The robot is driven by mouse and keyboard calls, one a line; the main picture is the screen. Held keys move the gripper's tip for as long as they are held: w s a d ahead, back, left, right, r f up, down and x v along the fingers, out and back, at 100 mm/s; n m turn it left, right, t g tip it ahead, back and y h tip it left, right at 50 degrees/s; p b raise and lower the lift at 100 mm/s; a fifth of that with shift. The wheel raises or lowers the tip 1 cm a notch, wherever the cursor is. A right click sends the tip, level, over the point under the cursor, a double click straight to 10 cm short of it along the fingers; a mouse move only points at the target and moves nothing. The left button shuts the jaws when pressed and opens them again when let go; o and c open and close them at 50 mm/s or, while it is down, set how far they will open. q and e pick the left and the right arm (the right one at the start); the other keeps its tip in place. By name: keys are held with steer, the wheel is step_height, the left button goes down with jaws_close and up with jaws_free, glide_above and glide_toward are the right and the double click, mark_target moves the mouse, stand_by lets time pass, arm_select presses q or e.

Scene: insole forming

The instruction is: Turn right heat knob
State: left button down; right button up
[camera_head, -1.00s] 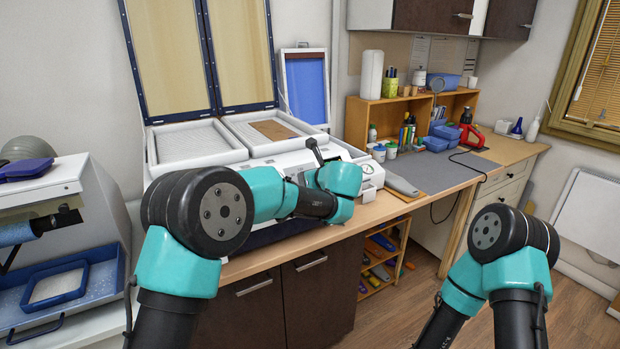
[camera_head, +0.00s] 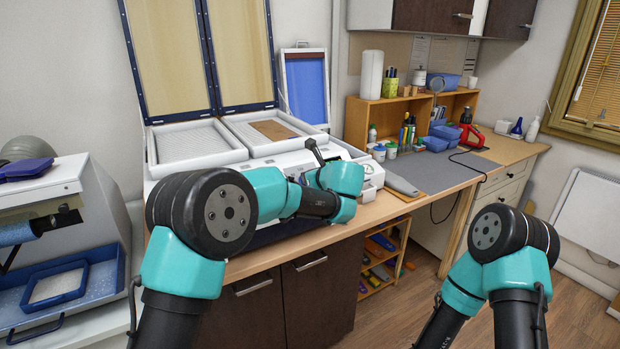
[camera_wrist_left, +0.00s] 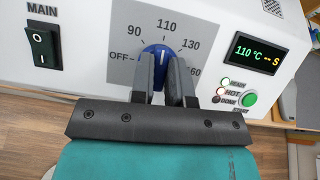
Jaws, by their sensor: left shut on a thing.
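The blue heat knob (camera_wrist_left: 158,49) is on the white front panel in the left wrist view. Its white pointer line is near the 110 mark on the grey dial plate, which reads OFF, 90, 110, 130 and 160. My left gripper (camera_wrist_left: 162,66) is shut on the knob, one dark finger on each side, covering its lower part. The display (camera_wrist_left: 257,51) reads 110 °C. In the head view my left arm reaches to the front of the white forming machine (camera_head: 200,164) and hides the knob. My right gripper is out of sight; only my right arm shows.
A black MAIN switch (camera_wrist_left: 43,46) is left of the dial. A green START button (camera_wrist_left: 249,99) and small indicator lamps are right of it. The machine's two framed lids (camera_head: 170,60) stand open. A grey mat (camera_head: 430,172) lies on the bench (camera_head: 400,205) to the right.

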arm_select(q)
steer(key=n+y, duration=0.1)
steer(key=n, duration=0.1)
steer(key=n+g, duration=0.1)
steer(key=n, duration=0.2)
steer(key=shift+d+g+y, duration=0.1)
steer(key=shift+g+y, duration=0.2)
steer(key=shift+y, duration=0.1)
steer(key=n+g, duration=0.1)
steer(key=n, duration=0.1)
steer(key=n+g, duration=0.1)
steer(key=n, duration=0.2)
steer(key=shift+w+y, duration=0.1)
steer(key=shift+y, duration=0.2)
steer(key=n+g, duration=0.2)
steer(key=n, duration=0.3)
steer(key=shift+w+n+g, duration=0.1)
steer(key=shift+n+g, duration=0.8)
steer(key=shift+n, duration=1.2)
steer(key=shift+h, duration=0.4)
steer(key=c, duration=1.1)
jaws_free()
steer(key=shift+r, duration=0.1)
